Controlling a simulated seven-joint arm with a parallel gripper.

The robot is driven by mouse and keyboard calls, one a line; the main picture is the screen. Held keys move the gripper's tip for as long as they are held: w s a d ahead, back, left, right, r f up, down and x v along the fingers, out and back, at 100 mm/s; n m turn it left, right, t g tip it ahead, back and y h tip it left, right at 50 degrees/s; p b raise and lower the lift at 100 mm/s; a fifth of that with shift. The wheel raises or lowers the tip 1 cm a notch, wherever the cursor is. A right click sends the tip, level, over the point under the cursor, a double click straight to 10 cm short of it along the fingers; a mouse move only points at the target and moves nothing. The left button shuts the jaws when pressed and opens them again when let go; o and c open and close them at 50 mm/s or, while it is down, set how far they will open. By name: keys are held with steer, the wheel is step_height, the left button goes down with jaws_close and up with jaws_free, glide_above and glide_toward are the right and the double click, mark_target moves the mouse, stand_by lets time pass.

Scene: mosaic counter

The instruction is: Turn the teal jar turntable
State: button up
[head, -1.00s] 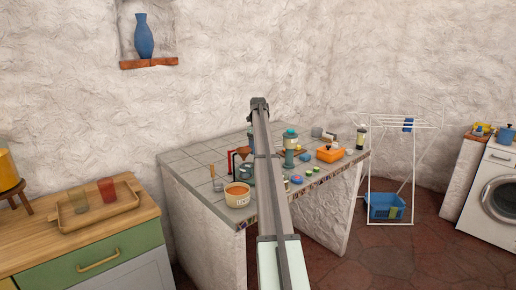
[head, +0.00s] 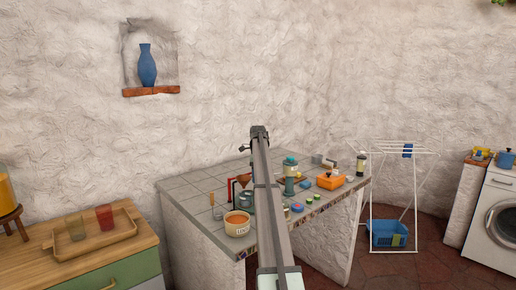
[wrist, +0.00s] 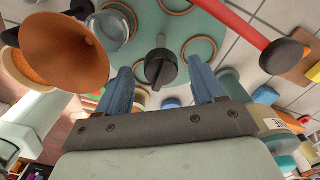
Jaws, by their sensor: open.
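The teal turntable (wrist: 205,22) is a pale teal disc with copper rings on it, seen from above in the wrist view. A black knob or handle (wrist: 160,67) stands up from it. A clear glass jar (wrist: 112,27) sits at its left side. My gripper (wrist: 162,73) is open, with its blue fingers on either side of the knob. I cannot tell whether either finger touches the knob. In the head view my arm hides most of the turntable and the gripper fingers.
A copper funnel (wrist: 62,55) is close on the left, and a red bar with a black end (wrist: 283,55) on the right. Small jars crowd the front edge.

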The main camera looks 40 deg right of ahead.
steer(key=n, duration=0.5)
steer(key=shift+n, duration=0.4)
steer(key=n, duration=0.5)
steer(key=shift+n, duration=0.3)
step_height(320, 180, up, 14)
steer(key=shift+d+f, duration=0.1)
steer(key=shift+d, duration=0.05)
stand_by(0.5)
